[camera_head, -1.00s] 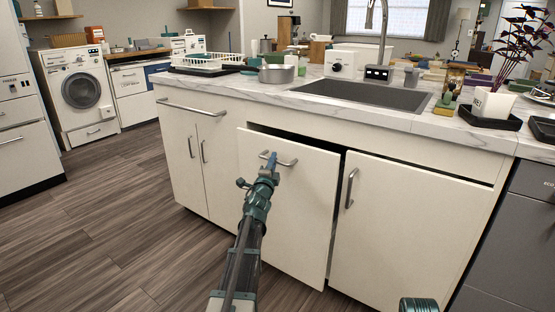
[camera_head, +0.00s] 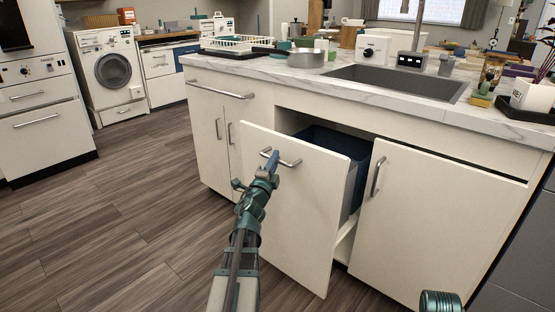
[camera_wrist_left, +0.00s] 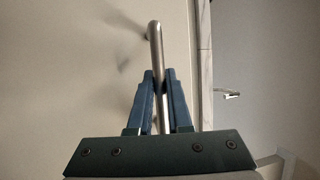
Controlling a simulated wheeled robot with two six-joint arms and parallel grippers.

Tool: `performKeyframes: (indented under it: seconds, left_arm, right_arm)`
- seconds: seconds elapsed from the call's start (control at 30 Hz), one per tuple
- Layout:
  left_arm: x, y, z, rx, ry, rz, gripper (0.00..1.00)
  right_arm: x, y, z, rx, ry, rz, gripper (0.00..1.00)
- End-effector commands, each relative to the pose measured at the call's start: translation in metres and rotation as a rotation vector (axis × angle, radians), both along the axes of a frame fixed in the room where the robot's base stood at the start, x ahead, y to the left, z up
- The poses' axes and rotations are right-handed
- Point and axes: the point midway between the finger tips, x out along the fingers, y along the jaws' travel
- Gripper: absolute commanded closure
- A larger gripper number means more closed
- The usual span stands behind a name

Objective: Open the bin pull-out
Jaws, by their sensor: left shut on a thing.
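The bin pull-out (camera_head: 290,215) has a cream front panel and stands partway out of the cabinet under the sink. A dark blue bin (camera_head: 345,145) shows behind its front. My left gripper (camera_head: 270,164) is shut on the metal bar handle (camera_head: 288,162) near the top of that front. In the left wrist view the blue fingers (camera_wrist_left: 152,95) close around the handle bar (camera_wrist_left: 156,50). The far end of the bin is hidden inside the cabinet. Of my right arm, only a small green part shows at the bottom right of the head view; its gripper is not seen.
A closed cabinet door (camera_head: 440,225) with a bar handle (camera_head: 377,176) is to the right of the pull-out. Narrow closed doors are to the left. The marble counter (camera_head: 300,80) with a sink (camera_head: 400,88) is above. Wood floor (camera_head: 130,210) is free on the left.

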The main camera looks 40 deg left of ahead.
Motion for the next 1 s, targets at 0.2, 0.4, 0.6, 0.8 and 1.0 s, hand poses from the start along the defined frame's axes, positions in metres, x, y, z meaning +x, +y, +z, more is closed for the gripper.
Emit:
performKeyframes:
  seconds: [0.2,0.4,0.6,0.8,1.0]
  left_arm:
    - [0.0,0.0,0.0,0.001,0.0,0.0,1.0]
    - [0.0,0.0,0.0,0.001,0.0,0.0,0.53]
    - [0.001,0.0,0.0,0.001,0.0,0.0,0.53]
    - [-0.001,-0.002,-0.001,0.0,0.0,-0.001,0.53]
    - [-0.011,-0.015,-0.005,0.001,0.0,-0.004,0.53]
  right_arm:
    - [0.0,0.0,0.0,0.0,0.0,0.0,0.5]
    - [0.0,0.0,0.0,0.0,0.0,0.0,0.5]
    - [0.0,0.0,0.0,0.0,0.0,0.0,0.5]
    - [0.0,0.0,-0.001,0.0,0.0,0.0,0.5]
    - [0.0,0.0,-0.005,0.0,0.0,-0.001,0.5]
